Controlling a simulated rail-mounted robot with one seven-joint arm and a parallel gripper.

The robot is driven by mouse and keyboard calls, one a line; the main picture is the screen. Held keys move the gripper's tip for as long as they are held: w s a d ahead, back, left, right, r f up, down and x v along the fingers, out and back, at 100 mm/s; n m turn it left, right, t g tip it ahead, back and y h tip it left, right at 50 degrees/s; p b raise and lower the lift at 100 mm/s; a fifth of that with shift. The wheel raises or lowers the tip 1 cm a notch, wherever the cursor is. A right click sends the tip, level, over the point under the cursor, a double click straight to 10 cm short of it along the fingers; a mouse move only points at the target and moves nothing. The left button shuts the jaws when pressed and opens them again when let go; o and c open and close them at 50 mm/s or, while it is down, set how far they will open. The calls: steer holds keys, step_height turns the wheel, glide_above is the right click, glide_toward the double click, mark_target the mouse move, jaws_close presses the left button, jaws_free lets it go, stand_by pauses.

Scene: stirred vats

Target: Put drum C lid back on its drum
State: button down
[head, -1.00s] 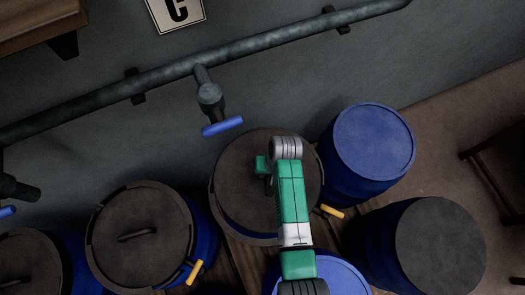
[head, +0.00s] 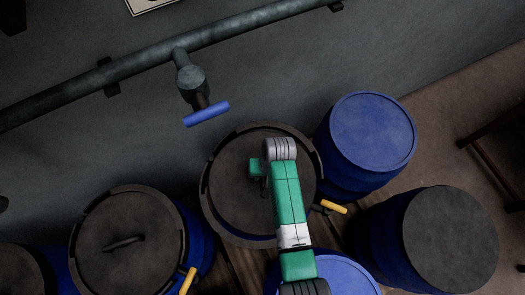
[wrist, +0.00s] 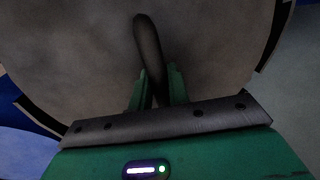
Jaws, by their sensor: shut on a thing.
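The dark round drum C lid (head: 235,190) is over the drum under the middle tap, within or just above its dark raised rim (head: 206,205). I cannot tell whether it is fully seated. A thin blue sliver shows at its near edge. My gripper (head: 262,172) is over the lid, its fingers mostly hidden by my arm in the head view. In the wrist view my gripper's green fingers (wrist: 158,88) are shut on the lid's dark bar handle (wrist: 148,40). The lid's grey-brown surface (wrist: 80,50) fills most of that view.
A yellow lever (head: 333,207) sticks out at the drum's right. A tap with a blue handle (head: 206,114) hangs from the wall pipe (head: 240,35) above. A lidded drum (head: 125,245) stands left; a blue-topped drum (head: 372,132) and a dark-topped drum (head: 450,240) stand right.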

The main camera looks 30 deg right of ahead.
steer(key=shift+f+b, duration=0.4)
steer(key=shift+f, duration=0.15)
steer(key=c, duration=1.3)
jaws_free()
steer(key=shift+o, duration=0.2)
step_height(320, 180, up, 8)
steer(key=d+p, duration=0.1)
steer(key=shift+s+d+f+p, duration=0.2)
steer(key=shift+s+p, duration=0.05)
steer(key=shift+p, duration=0.15)
